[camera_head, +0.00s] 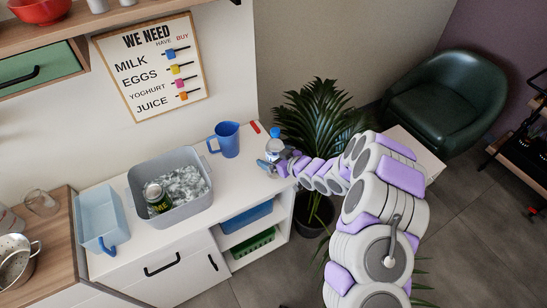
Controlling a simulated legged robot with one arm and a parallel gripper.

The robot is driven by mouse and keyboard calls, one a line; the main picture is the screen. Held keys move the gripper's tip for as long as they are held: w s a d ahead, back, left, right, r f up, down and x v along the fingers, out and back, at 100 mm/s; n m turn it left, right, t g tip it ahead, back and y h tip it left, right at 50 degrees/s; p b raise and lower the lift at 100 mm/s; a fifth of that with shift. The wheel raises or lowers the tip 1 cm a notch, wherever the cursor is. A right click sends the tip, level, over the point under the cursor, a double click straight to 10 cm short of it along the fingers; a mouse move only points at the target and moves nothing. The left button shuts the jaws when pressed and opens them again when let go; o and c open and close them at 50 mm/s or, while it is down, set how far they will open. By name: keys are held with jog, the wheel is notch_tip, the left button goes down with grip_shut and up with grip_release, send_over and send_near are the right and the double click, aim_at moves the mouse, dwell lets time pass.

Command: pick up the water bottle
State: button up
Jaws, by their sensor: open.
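The water bottle (273,149) is clear with a blue cap and stands upright on the white counter (180,240) near its right end. My gripper (268,164) is at the bottle's lower front, at the end of my purple and grey arm that comes in from the right. The gripper is open. Its fingers are small in this view and partly cover the bottle's base. I cannot tell whether they touch the bottle.
A blue jug (228,140) stands just left of the bottle, with a red object (255,127) behind. A grey tub (142,180) holds ice and a can (157,197). A light blue bin (101,219) is further left. A potted plant (318,125) stands beyond the counter's right end.

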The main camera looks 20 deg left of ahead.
jog(key=shift+d+r, duration=0.15)
jog(key=shift+d, duration=0.35)
jog(key=c, duration=0.7)
jog(key=shift+a, duration=0.3)
jog(key=c, duration=0.6)
jog(key=shift+c, duration=1)
